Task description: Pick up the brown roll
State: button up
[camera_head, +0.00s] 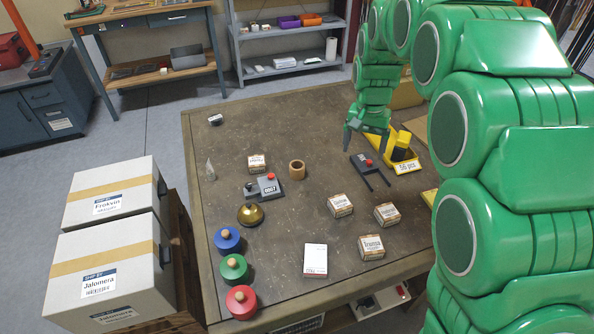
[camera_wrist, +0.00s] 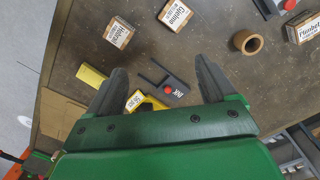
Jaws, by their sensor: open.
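The brown roll (camera_head: 297,170) is a short hollow ring standing on the table, right of the middle-left group of objects in the head view. In the wrist view the roll (camera_wrist: 248,42) is at the upper right, with its dark opening showing. My gripper (camera_head: 368,128) is above the far right part of the table, to the right of the roll and apart from it. In the wrist view my gripper (camera_wrist: 163,84) has its two fingers spread wide with nothing between them at the tips. A dark forked tool with a red button (camera_wrist: 170,88) lies on the table below the fingers.
Small labelled boxes (camera_head: 340,205) lie right of centre. A dark device (camera_head: 262,187) and a brass bell (camera_head: 251,214) are left of the roll. Blue, green and red knobbed discs (camera_head: 235,267) line the left edge. A yellow item (camera_head: 405,160) lies at right.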

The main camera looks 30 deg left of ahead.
jog(key=w+a+f, duration=0.3)
jog(key=a+f, duration=0.2)
jog(key=a, duration=0.4)
send_over(297, 165)
jog(key=shift+n, duration=0.3)
jog(key=f, duration=0.8)
jog(key=shift+s+d, duration=0.1)
jog(key=shift+d, duration=0.25)
jog(key=shift+a+f, duration=0.25)
jog(key=shift+f, duration=0.3)
jog(key=shift+a+f, duration=0.15)
jog(key=shift+f, duration=3.45)
jog(key=c, duration=1.1)
jog(key=shift+r, duration=0.15)
